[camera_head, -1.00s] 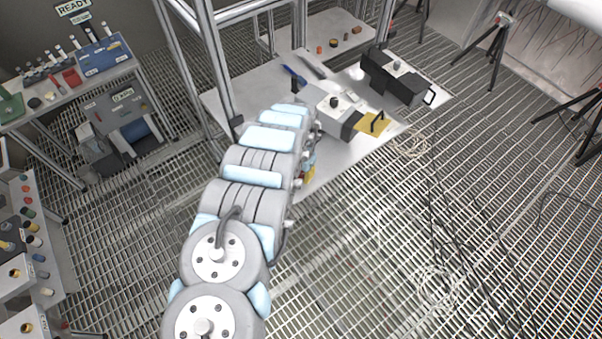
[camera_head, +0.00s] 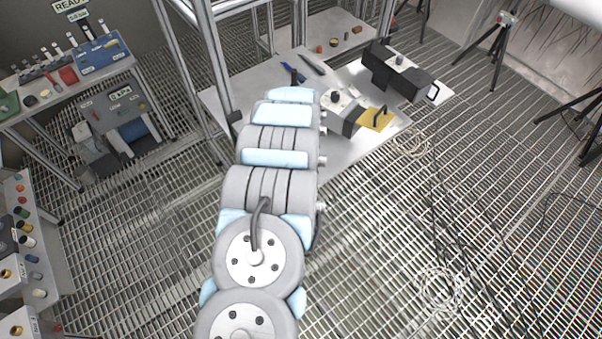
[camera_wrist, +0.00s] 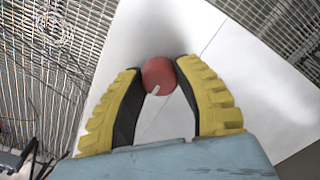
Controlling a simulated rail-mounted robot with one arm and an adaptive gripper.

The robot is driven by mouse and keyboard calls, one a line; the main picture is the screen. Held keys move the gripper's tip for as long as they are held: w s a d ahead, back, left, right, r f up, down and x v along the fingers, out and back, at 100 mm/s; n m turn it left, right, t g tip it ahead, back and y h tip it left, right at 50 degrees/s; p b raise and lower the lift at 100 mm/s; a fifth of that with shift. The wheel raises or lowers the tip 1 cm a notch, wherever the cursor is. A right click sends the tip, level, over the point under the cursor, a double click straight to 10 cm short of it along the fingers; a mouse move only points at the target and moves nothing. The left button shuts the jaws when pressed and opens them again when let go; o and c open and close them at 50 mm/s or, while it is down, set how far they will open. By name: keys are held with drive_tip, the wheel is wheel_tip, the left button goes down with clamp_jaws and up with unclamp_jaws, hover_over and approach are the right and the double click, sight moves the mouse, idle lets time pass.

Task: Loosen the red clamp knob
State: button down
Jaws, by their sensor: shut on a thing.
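The red clamp knob (camera_wrist: 158,74) shows in the wrist view, near the top middle. It is round and red with a white mark on its lower part. My gripper (camera_wrist: 160,72) has yellow ribbed fingers with dark inner pads. Its fingertips are closed on the knob from the left and right. A pale flat surface (camera_wrist: 215,55) lies behind the knob.
Tripods (camera_head: 497,50) stand at right. Grated floor is open at lower right, with loose cables.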

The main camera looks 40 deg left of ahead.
drive_tip(key=n+b, duration=0.1)
drive_tip(key=n, duration=0.3)
drive_tip(key=shift+d+n, duration=0.1)
drive_tip(key=shift+n, duration=0.2)
drive_tip(key=n, duration=0.5)
drive_tip(key=shift+p, duration=0.3)
drive_tip(key=n+b, duration=0.1)
drive_tip(key=n, duration=0.4)
drive_tip(key=shift+f, duration=0.1)
drive_tip(key=shift+n+b, duration=1)
drive_tip(key=shift+n, duration=0.8)
drive_tip(key=c, duration=0.7)
unclamp_jaws()
drive_tip(key=shift+o, duration=0.2)
